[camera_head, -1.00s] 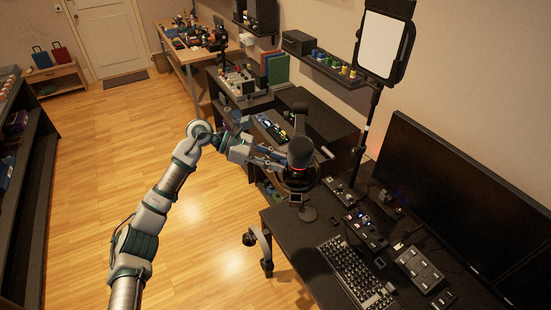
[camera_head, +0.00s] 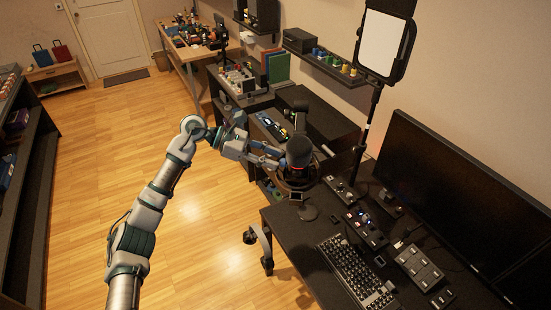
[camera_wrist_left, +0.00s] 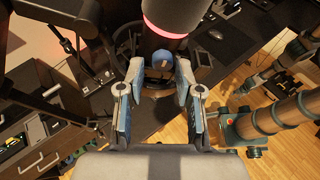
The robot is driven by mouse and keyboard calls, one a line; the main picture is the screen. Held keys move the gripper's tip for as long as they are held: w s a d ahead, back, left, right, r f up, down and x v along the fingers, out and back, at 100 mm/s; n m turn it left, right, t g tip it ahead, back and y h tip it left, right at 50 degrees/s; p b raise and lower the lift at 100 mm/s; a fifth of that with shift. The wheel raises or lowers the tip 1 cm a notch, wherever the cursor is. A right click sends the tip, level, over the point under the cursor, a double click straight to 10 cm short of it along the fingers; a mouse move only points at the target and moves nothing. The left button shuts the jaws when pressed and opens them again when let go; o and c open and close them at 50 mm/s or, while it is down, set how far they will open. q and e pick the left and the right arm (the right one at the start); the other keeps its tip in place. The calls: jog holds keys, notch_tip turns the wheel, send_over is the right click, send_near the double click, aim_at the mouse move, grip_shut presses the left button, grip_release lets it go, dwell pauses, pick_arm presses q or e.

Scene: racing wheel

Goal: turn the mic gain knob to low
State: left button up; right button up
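The microphone (camera_head: 299,152) is a dark cylinder with a red glowing ring, on a stand at the desk's left end. In the left wrist view, the microphone (camera_wrist_left: 172,15) is at the top. A small blue knob (camera_wrist_left: 162,60) shows just below its ring. My left gripper (camera_head: 279,158) is at the microphone's left side. In the left wrist view, the left gripper (camera_wrist_left: 161,68) is open, one finger on each side of the knob. Whether the fingers touch it I cannot tell. Any knob markings are too small to read.
The black desk (camera_head: 293,240) holds a keyboard (camera_head: 355,272), small control boxes (camera_head: 365,227) and a large monitor (camera_head: 455,205). Wooden floor (camera_head: 100,150) lies open to the left.

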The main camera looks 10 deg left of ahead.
pick_arm(q)
jog(key=v, duration=1)
jog(key=shift+a, duration=0.25)
